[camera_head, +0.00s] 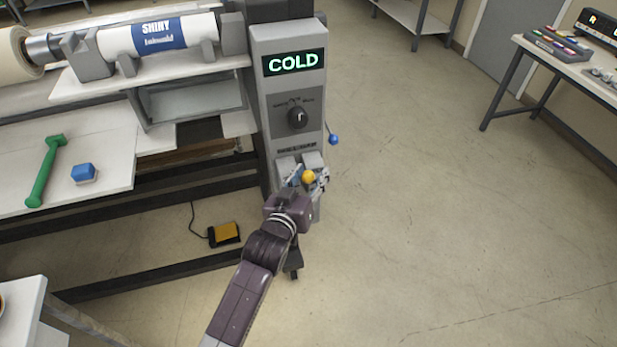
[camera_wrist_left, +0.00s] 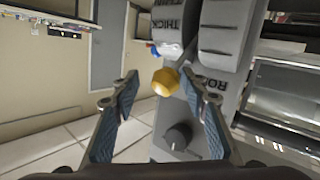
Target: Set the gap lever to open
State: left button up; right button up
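A grey control column (camera_head: 300,90) stands at the right end of the laminator with a green COLD display and a black dial (camera_head: 297,117). My left gripper (camera_head: 306,182) is open around this knob. In the left wrist view the yellow knob (camera_wrist_left: 165,82) lies between the two fingertips (camera_wrist_left: 160,86), closer to the right one; contact cannot be told. A lever with a blue knob (camera_head: 333,139) sticks out of the column's right side. Which lever sets the gap is not readable. My right gripper is out of view.
A roll labelled SHINY (camera_head: 158,37) lies on the laminator. A green tool (camera_head: 46,170) and a blue block (camera_head: 84,174) lie on its left table. A yellow foot pedal (camera_head: 224,233) is on the floor. The floor to the right is clear up to a table (camera_head: 510,90).

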pick_arm(q)
jog(key=shift+a+f, duration=0.1)
jog(key=shift+f, duration=0.1)
jog(key=shift+s+a, duration=0.15)
jog(key=shift+s, duration=0.05)
jog(key=v, duration=1.1)
jog(key=shift+s+r, duration=0.2)
